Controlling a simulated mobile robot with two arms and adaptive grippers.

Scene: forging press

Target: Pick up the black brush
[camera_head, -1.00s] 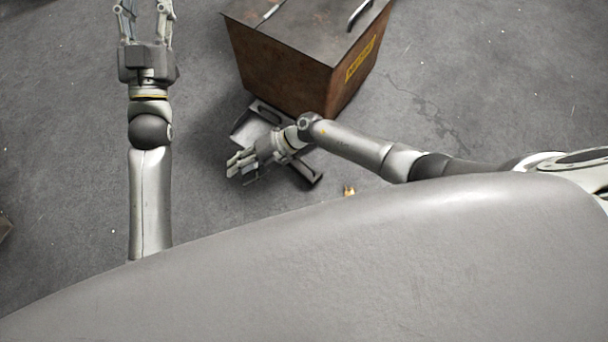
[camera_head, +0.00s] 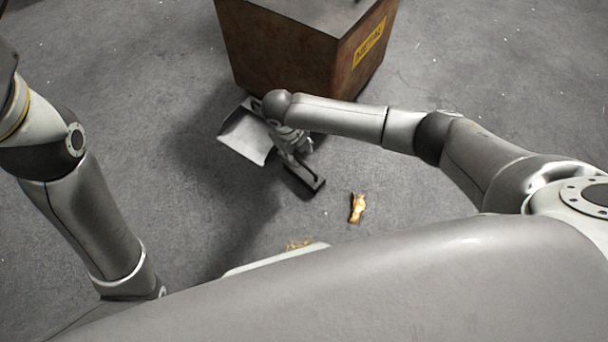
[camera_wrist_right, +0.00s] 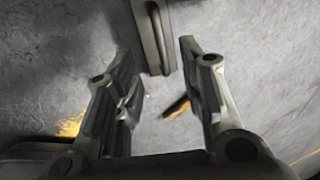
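A dark bar with a slot (camera_head: 304,182) lies on the floor beside the metal dustpan (camera_head: 245,136) in the head view. I cannot tell whether this bar is the black brush or the dustpan's handle. My right gripper (camera_head: 294,147) hangs over the near end of the pan and the bar, partly hidden by its own arm. In the right wrist view my right gripper (camera_wrist_right: 160,95) is open, its fingers wide apart with nothing between the tips. A slotted bar (camera_wrist_right: 155,38) shows just beyond the fingers there. My left gripper is outside the head view.
A rusty metal bin (camera_head: 300,60) with a yellow label stands right behind the dustpan. A crumpled orange-brown scrap (camera_head: 357,208) lies right of the bar. Yellowish debris (camera_head: 299,245) lies near my body's edge. The grey floor on the right is clear.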

